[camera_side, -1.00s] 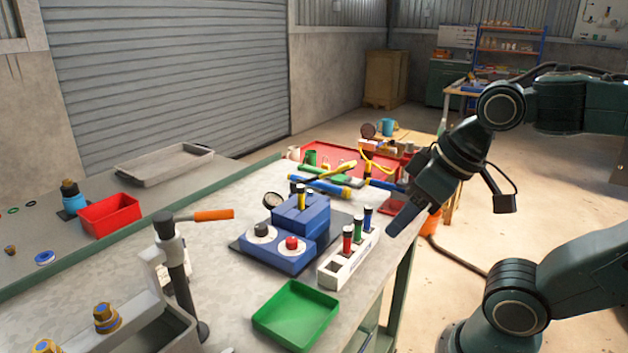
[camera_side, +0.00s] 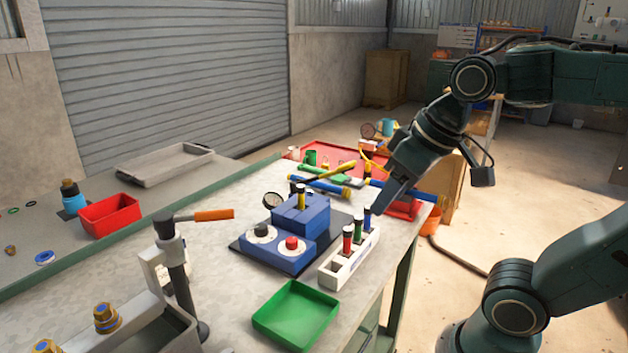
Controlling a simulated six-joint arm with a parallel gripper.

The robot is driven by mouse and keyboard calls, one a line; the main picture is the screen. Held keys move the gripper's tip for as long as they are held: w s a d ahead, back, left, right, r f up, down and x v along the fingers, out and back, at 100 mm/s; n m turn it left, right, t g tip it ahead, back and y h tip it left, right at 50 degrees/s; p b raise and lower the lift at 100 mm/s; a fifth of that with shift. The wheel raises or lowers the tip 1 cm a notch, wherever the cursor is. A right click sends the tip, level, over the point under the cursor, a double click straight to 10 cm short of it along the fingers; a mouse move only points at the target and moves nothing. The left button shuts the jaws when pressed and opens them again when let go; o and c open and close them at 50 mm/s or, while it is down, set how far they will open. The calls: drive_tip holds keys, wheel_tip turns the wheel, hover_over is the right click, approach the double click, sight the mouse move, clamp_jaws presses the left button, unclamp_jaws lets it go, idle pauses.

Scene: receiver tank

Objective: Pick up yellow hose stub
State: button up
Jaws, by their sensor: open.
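The yellow hose stub (camera_side: 301,201) stands upright in the top of the blue block (camera_side: 290,217), with a dark upper end. My gripper (camera_side: 377,208) is to the right of it, pointing down and to the left, clear of the stub and empty. The gap between its fingers is hard to make out from this side, but the jaws are open. Its tips appear close to the blue stub (camera_side: 367,220) in the white rack (camera_side: 345,270); I cannot tell the exact distance in depth.
The rack also holds a red stub (camera_side: 347,240) and a green stub (camera_side: 357,230). A green tray (camera_side: 295,315) lies in front. A gauge (camera_side: 272,200) is beside the block. A post with an orange handle (camera_side: 213,215) stands at left. Tools and a red tray (camera_side: 330,155) lie behind.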

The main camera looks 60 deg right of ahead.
drive_tip(key=w+d+r+m+g, duration=0.1)
drive_tip(key=w+d+r+m, duration=0.25)
drive_tip(key=w, duration=0.55)
drive_tip(key=m+g, duration=0.4)
drive_tip(key=m, duration=0.3)
hover_over(301, 186)
wheel_tip(301, 186, down, 8)
drive_tip(key=shift+w, duration=0.1)
drive_tip(key=shift+f, duration=0.1)
drive_tip(key=shift+f, duration=4.2)
drive_tip(key=shift+a+f, duration=0.1)
drive_tip(key=shift+f, duration=2.5)
